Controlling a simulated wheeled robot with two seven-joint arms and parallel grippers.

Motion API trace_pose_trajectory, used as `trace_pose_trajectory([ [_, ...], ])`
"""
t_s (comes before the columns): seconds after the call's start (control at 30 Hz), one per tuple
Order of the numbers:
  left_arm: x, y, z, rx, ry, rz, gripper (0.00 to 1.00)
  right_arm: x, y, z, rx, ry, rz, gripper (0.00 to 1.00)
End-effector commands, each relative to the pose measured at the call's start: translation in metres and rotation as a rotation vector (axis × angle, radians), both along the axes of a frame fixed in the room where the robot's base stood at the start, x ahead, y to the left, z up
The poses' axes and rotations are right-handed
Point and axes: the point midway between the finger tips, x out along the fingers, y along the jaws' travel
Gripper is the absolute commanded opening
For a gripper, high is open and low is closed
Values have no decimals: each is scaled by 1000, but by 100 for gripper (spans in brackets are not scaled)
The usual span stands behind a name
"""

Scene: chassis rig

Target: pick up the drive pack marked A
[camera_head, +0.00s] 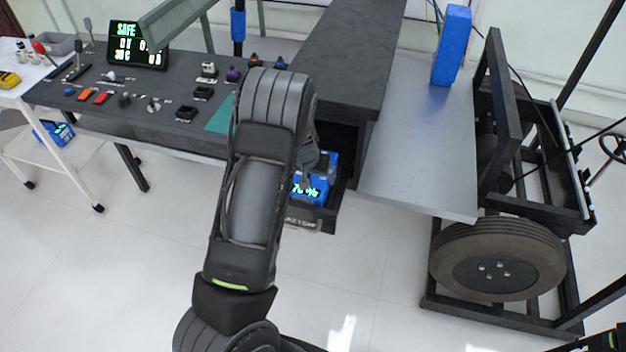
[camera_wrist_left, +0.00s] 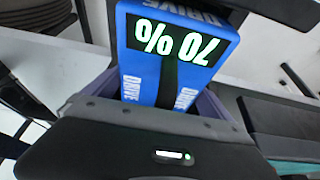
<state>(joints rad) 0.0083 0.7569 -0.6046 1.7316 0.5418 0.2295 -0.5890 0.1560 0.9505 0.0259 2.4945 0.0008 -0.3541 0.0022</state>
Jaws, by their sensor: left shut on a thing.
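A blue drive pack (camera_head: 308,188) with a lit green "70 %" display sits at a dark open tray (camera_head: 325,217) below the dark bench top. My left arm partly covers it in the head view. In the left wrist view the same pack (camera_wrist_left: 150,85) shows upside down, with "DRIVE" lettering on its face. My left gripper (camera_head: 318,160) is at the pack's top and shut on it; its fingertips are mostly hidden. I cannot make out a letter A on the pack. I cannot tell whether the pack is clear of the tray.
Another blue pack (camera_head: 55,133) lies on the white cart's lower shelf. A tall blue block (camera_head: 452,45) stands on the grey plate (camera_head: 420,150). A wheeled black chassis frame (camera_head: 495,262) is at right. A bench with small parts and a "SAFE" display (camera_head: 138,45) is at left. Floor in front is clear.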

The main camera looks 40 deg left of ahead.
Motion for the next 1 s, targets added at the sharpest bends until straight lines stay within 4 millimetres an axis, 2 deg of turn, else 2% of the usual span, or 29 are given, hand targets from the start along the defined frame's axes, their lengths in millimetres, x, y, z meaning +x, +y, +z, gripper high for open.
trace_pose_trajectory([
  [0.07,0,0,0,0,0,0,53,0,0,0,0,0,0,36],
  [0.43,0,0,0,0,0,0,23,0,0,0,0,0,0,36],
  [1.0,2,3,13,2,-7,0,23,-1,0,7,-2,3,0,36],
])
